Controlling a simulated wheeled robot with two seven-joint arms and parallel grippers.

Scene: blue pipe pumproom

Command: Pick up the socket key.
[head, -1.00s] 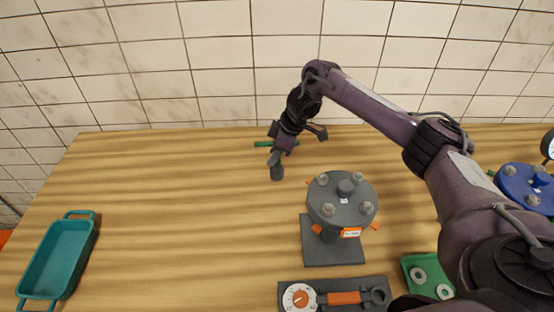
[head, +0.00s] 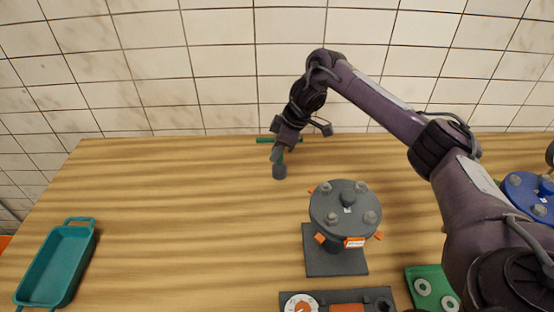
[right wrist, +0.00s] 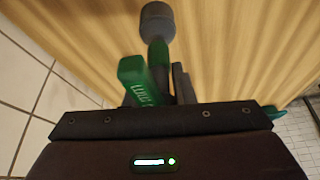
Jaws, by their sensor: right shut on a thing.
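The socket key has a green T-shaped handle (head: 266,140) and a dark grey socket end (head: 279,172). It is at the back of the wooden table in the head view, with the socket pointing down. My right gripper (head: 279,153) is shut on its green shaft, just below the crossbar. In the right wrist view the grey socket (right wrist: 157,21) and green crossbar (right wrist: 137,82) show beyond the fingers (right wrist: 180,84), which are partly hidden. I cannot tell for certain whether the socket clears the table. My left gripper is out of view.
A grey bolted flange (head: 345,207) stands on a dark base in front of the gripper. A teal tray (head: 93,250) is at the left. A green tray with rings (head: 413,274), a dial tool (head: 301,303) and a blue flange (head: 528,195) lie right and front. The middle-left table is clear.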

